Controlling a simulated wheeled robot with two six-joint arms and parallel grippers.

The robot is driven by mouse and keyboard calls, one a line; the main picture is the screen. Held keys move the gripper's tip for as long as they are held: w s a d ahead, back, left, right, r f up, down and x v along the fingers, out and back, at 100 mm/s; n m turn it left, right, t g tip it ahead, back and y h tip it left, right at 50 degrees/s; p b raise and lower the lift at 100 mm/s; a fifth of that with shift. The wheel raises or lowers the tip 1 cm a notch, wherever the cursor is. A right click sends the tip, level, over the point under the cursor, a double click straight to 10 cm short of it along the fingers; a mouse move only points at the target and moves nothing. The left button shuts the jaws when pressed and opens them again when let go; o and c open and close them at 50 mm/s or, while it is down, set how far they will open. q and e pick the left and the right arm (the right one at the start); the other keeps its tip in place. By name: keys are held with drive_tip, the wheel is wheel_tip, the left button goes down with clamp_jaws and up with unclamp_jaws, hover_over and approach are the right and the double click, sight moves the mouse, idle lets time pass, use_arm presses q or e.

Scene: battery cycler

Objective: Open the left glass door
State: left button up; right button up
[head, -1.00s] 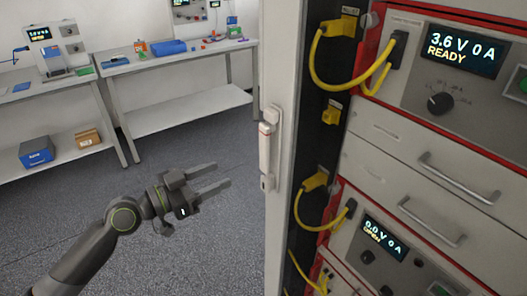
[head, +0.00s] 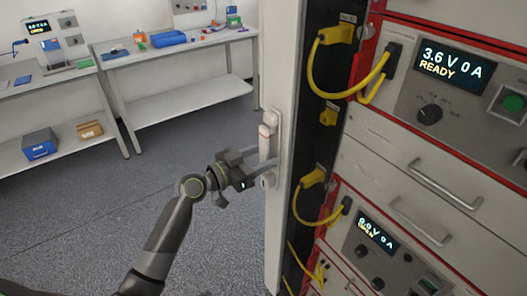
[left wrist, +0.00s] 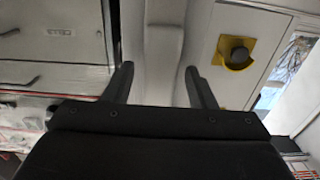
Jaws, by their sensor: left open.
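The white door handle (head: 266,150) is an upright bar on a tall pale upright frame (head: 283,90) at the left of the cabinet. Whether there is glass beside this frame I cannot tell. My left gripper (head: 267,157) is at the handle's lower half, open, with one finger in front of the bar and the other partly hidden by it. In the left wrist view my gripper (left wrist: 159,68) shows its two fingers spread, with a pale upright bar (left wrist: 163,45) between them and gaps on both sides. My right gripper is not in view.
The cabinet holds stacked units with a lit display (head: 452,62), drawer pulls (head: 444,182) and yellow cables (head: 318,75) close right of the frame. Workbenches (head: 170,52) stand at the back left, with a blue box (head: 39,144) on a lower shelf. The grey floor between is clear.

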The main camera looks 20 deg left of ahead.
use_arm(q)
drive_tip(key=shift+w+d, duration=0.2)
drive_tip(key=shift+w, duration=0.05)
drive_tip(key=shift+c, duration=0.4)
clamp_jaws()
drive_tip(key=shift+w, duration=0.1)
